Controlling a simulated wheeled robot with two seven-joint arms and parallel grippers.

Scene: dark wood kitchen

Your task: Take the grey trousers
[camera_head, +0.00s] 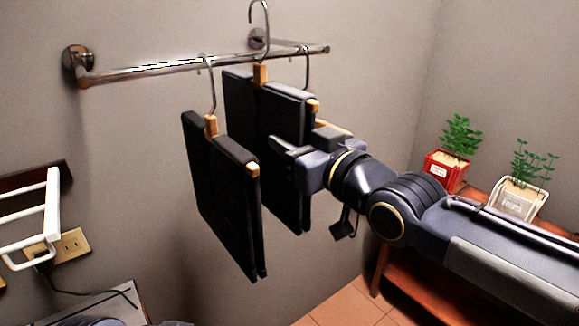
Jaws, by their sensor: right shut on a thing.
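Two pairs of dark folded trousers show on wooden hangers. The front trousers (222,195) hang from the metal rail (150,70) by their hanger's hook (208,75). The trousers behind them (283,112) look nearly black, so I cannot tell whether they are the grey ones. Their hanger's hook (260,18) stands above the rail and appears off it. My right gripper (290,150) is at the right edge of these rear trousers and is shut on them or their hanger; its fingertips are partly hidden. My left gripper is not in view.
Another hanger hook (307,68) hangs near the rail's right end, its lower part behind my right gripper. A wooden bench (410,287) with two potted plants (461,135) (533,163) stands at right. A white rack (50,215) and socket (73,243) are at left.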

